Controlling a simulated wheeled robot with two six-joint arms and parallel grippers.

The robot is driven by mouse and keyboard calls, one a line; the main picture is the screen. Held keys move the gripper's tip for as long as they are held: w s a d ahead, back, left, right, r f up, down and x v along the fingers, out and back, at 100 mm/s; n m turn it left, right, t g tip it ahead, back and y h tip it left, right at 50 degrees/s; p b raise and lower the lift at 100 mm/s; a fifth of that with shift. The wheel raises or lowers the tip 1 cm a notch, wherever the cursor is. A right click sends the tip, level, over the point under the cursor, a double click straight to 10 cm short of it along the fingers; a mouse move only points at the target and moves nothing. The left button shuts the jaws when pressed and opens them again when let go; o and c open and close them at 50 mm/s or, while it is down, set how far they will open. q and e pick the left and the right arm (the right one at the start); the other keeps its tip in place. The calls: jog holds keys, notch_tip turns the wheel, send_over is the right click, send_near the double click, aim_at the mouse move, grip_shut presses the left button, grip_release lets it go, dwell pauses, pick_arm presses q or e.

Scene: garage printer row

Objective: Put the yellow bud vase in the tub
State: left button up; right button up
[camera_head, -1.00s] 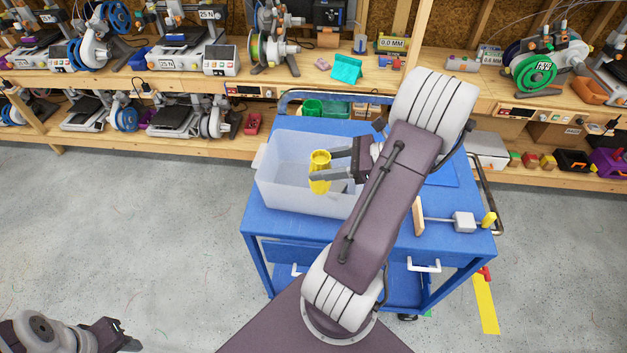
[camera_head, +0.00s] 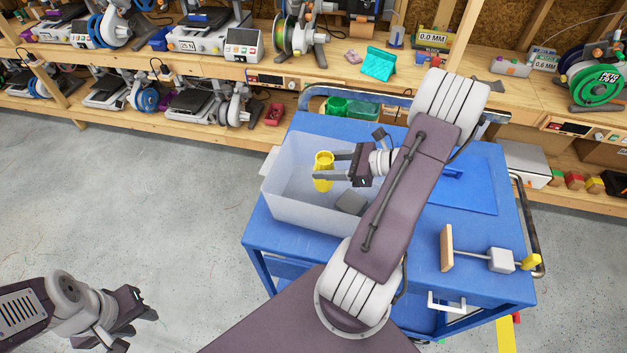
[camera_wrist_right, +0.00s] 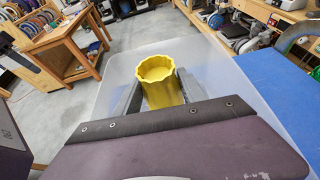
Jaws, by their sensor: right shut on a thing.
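The yellow bud vase (camera_head: 323,172) is upright between the fingers of my right gripper (camera_head: 322,165), which is shut on it. In the right wrist view the vase (camera_wrist_right: 157,80) shows its scalloped rim, with a finger on each side. The vase is over the inside of the translucent tub (camera_head: 290,205) on the blue cart; I cannot tell whether it touches the tub floor. A grey block (camera_head: 351,202) lies in the tub. My left gripper (camera_head: 140,305) is empty and open at the lower left, away from the cart.
The blue cart (camera_head: 480,215) carries the tub and, at its right, a wooden piece (camera_head: 446,248) with a rod and a pale block (camera_head: 500,260). Printer shelves (camera_head: 230,70) line the back. The floor at left is clear.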

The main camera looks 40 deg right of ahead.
jog(key=w+a+f, duration=0.1)
jog(key=f, duration=0.1)
jog(key=w+a+f, duration=0.1)
jog(key=w+f, duration=0.1)
jog(key=w+a+f+p, duration=0.1)
jog(key=f, duration=0.2)
jog(key=shift+w, duration=0.4)
jog(key=shift+f, duration=0.2)
jog(key=shift+f, duration=0.1)
jog(key=o, duration=1.4)
